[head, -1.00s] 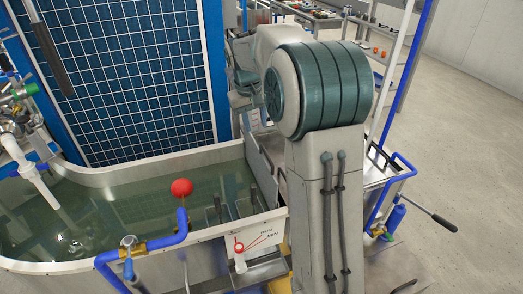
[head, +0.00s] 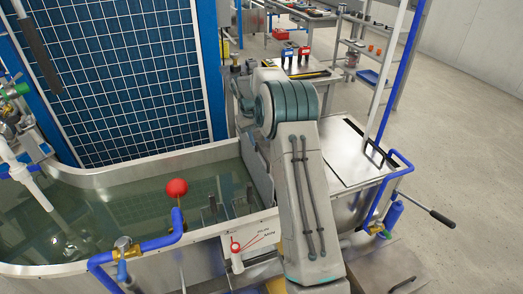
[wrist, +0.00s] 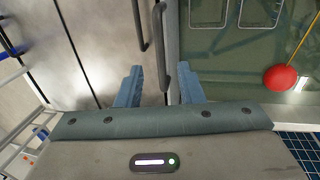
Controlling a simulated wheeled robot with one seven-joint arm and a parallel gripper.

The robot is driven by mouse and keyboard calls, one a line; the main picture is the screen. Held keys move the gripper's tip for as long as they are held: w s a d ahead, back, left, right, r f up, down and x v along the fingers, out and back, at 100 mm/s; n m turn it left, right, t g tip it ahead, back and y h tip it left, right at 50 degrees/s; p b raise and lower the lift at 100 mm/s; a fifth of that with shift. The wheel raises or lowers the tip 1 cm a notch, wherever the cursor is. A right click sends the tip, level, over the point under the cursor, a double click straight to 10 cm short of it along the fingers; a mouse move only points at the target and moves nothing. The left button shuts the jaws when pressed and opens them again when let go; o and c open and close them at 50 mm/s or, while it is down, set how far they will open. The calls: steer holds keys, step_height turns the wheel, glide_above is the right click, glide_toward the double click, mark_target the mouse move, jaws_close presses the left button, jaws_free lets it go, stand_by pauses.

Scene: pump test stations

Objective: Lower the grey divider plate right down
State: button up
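In the wrist view my gripper (wrist: 163,88) is open, with its two blue-grey fingers apart. A dark grey bar handle (wrist: 158,38) runs along a grey plate edge (wrist: 172,35) beside the water, and its near end shows between my fingertips. I cannot tell whether the fingers touch it. I take this edge to be the divider plate. In the head view a grey upright plate (head: 262,172) stands at the right end of the water tank, partly behind my arm. My gripper is hidden there.
A blue pipe (head: 150,243) runs along the front. A metal bench top (head: 350,150) with dark handles lies right. A second handle (wrist: 139,22) is close by.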

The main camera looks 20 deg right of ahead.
mark_target(263, 153)
steer(key=f, duration=0.3)
steer(key=d+f, duration=0.1)
steer(key=f, duration=0.2)
steer(key=shift+d+f, duration=0.1)
steer(key=shift+c, duration=0.3)
jaws_close()
steer(key=shift+f, duration=0.1)
